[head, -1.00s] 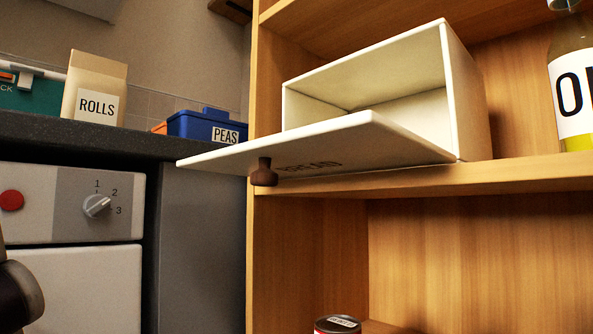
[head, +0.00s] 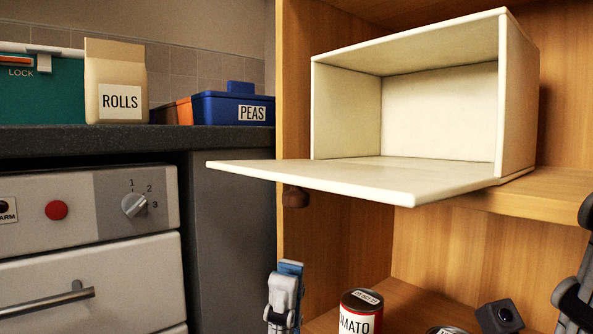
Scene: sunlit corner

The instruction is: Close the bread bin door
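The cream bread bin (head: 518,100) stands on the upper wooden shelf. Its door (head: 360,178) is hinged along the bottom and lies folded down, about level, reaching out past the shelf edge. The bin's inside is in plain sight and looks empty. A brown knob (head: 295,197) hangs under the door's outer end. My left gripper (head: 287,272) points up at the bottom of the view, below the door and apart from it; its finger gap does not show. Part of my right gripper (head: 586,210) shows dark at the right edge, cut off by the frame.
A tomato can (head: 360,312) stands on the lower shelf, with the top of another can beside it. At left are an oven (head: 80,240) and a dark counter (head: 90,138) holding a rolls bag (head: 115,80), a blue peas box (head: 230,108) and a teal box (head: 40,90).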

